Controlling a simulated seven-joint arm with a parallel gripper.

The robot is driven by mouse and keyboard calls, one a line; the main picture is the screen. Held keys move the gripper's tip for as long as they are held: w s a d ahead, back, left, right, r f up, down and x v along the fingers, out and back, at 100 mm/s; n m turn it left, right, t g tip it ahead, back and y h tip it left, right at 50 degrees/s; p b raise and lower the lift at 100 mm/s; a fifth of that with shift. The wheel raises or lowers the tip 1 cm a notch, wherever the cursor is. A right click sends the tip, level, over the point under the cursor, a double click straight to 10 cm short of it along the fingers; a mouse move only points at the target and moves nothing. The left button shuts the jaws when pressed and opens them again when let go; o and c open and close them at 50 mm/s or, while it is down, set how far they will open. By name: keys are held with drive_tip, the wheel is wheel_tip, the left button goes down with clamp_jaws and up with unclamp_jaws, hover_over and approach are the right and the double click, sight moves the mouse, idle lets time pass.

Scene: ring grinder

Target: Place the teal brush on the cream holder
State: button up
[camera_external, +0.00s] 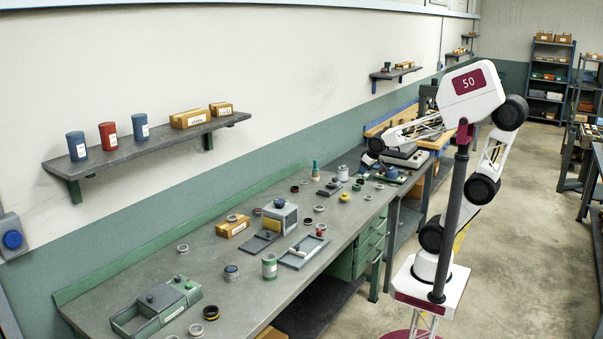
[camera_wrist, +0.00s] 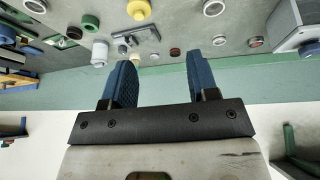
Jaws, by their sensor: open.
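A teal upright piece, which looks like the teal brush (camera_external: 315,168), stands on the bench near the wall. In the wrist view a small teal piece (camera_wrist: 135,58) shows beside the left finger, partly hidden. A pale upright cylinder (camera_external: 343,173), possibly the cream holder, stands to its right; it also shows in the wrist view (camera_wrist: 100,52). I cannot tell for sure that it is the holder. My gripper (camera_external: 369,160) is open and empty, right of both and apart from them. Its blue fingers (camera_wrist: 157,80) are spread in the wrist view.
A grey fixture (camera_external: 329,188), a yellow knob (camera_external: 345,197) and a green disc (camera_external: 357,187) are close by. Several rings lie around. The wall shelf (camera_external: 150,145) is above the bench.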

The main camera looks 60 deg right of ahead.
drive_tip(key=s+a+g, duration=0.1)
drive_tip(key=s+a, duration=0.1)
drive_tip(key=s, duration=0.4)
drive_tip(key=s+a+f+n+g+y, duration=0.1)
drive_tip(key=s+a, duration=0.2)
drive_tip(key=s, duration=0.4)
drive_tip(key=shift+f, duration=0.15)
